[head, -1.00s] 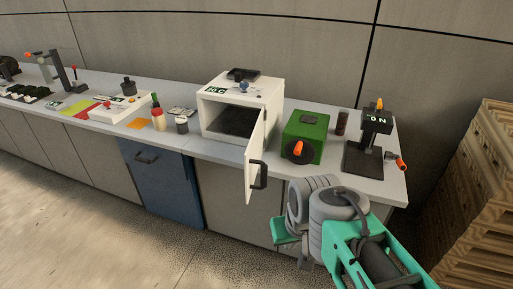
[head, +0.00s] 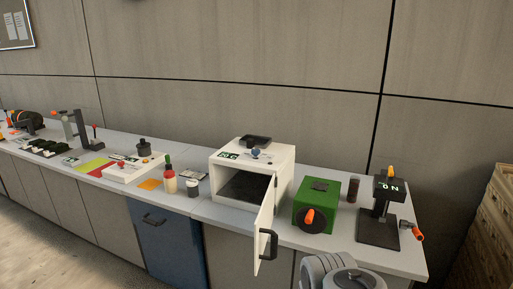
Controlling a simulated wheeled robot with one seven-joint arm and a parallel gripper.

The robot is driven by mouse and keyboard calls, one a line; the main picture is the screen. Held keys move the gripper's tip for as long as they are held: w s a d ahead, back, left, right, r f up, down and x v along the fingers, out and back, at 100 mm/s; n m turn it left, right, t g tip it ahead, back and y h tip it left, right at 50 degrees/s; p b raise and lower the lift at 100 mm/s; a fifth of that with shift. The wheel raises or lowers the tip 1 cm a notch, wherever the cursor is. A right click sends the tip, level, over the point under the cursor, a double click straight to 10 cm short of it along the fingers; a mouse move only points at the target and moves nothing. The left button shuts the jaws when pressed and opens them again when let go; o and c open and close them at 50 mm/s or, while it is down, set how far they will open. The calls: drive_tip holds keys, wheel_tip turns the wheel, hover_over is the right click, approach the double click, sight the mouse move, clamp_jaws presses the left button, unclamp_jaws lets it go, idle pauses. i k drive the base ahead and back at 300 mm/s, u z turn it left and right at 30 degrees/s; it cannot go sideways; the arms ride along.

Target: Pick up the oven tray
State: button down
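A white oven (head: 283,172) stands on the long counter with its door (head: 264,222) swung open toward the front. A small dark tray-like piece (head: 256,141) lies on top of the oven, behind a blue knob. Inside the oven a dark flat surface (head: 243,188) covers the floor; I cannot tell whether it is a separate tray. My gripper is out of view; only grey links of my arm show at the bottom edge, right of the open door.
A green box (head: 315,208) with an orange handle and a black stand (head: 379,228) are right of the oven. Bottles (head: 170,182) and a white device (head: 127,169) are to its left. Wooden pallets (head: 481,238) stand at the far right. The door juts past the counter's front.

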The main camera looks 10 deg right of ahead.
sight(251, 140)
drive_tip(key=u, duration=0.75)
drive_tip(key=k, duration=1)
drive_tip(key=u, duration=1.2)
drive_tip(key=i, duration=2.45)
drive_tip(key=z, duration=0.7)
drive_tip(key=i, duration=1.15)
drive_tip(key=z, duration=1.65)
drive_tip(key=i, duration=1)
drive_tip(key=z, duration=0.9)
